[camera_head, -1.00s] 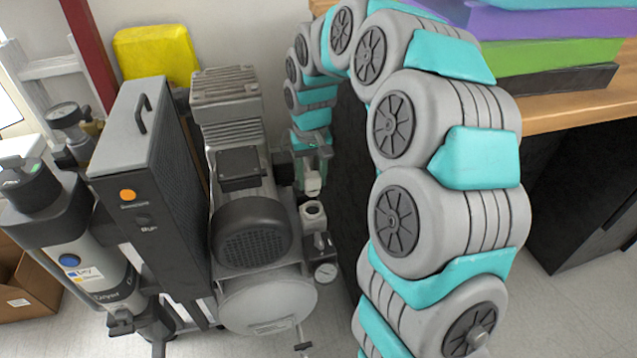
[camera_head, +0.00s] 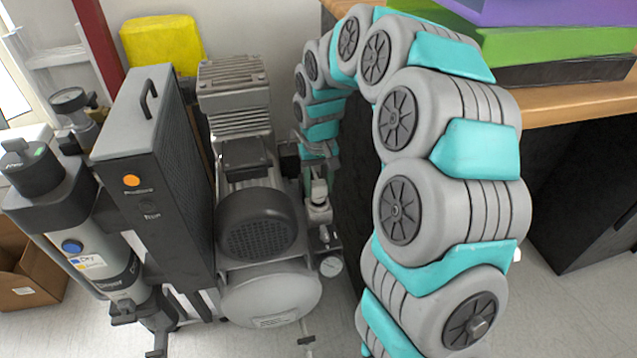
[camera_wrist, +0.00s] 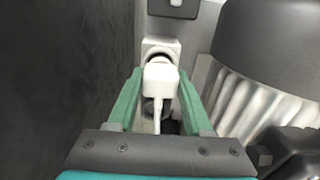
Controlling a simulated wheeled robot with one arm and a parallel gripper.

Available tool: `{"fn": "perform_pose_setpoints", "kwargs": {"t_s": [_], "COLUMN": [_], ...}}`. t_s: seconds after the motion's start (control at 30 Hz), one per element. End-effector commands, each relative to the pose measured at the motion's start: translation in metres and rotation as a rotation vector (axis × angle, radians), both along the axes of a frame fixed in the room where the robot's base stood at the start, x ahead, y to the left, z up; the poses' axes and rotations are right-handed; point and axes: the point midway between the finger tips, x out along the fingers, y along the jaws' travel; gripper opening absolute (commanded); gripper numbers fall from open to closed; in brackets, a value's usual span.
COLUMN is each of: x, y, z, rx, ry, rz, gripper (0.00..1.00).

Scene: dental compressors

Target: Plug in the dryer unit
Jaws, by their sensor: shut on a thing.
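My gripper (camera_head: 318,165) is shut on a white plug (camera_head: 319,190) with a white cord. In the wrist view the plug (camera_wrist: 160,76) sits between my two green fingers, its cord running back toward the palm. The plug's front is at a white square socket (camera_wrist: 158,47), overlapping its opening; how deep it sits cannot be told. In the head view the plug meets the top of a pale fitting (camera_head: 318,213) beside the compressor. The dryer unit seems to be the grey cylinder with a blue-marked label (camera_head: 95,262) at the left.
The compressor motor (camera_head: 256,225) stands close left of my gripper, with a gauge (camera_head: 331,266) below. A dark upright panel (camera_head: 352,190) is close on the right. A tall dark box (camera_head: 150,175) with an orange light stands left. A wooden desk (camera_head: 580,103) holds coloured slabs.

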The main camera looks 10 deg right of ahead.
Motion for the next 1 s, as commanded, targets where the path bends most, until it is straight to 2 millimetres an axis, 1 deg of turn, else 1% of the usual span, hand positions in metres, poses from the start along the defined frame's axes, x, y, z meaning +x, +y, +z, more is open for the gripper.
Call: {"fn": "perform_pose_setpoints", "kwargs": {"t_s": [0.37, 0.93, 0.97, 1.0], "x": [0.0, 0.0, 0.0, 0.0], "y": [0.0, 0.0, 0.0, 0.0], "z": [-0.002, -0.02, -0.019, -0.019], "rx": [0.0, 0.0, 0.0, 0.0], "ry": [0.0, 0.0, -0.001, -0.001], "rz": [0.0, 0.0, 0.0, 0.0], "gripper": [0.0, 0.0, 0.54, 0.58]}}
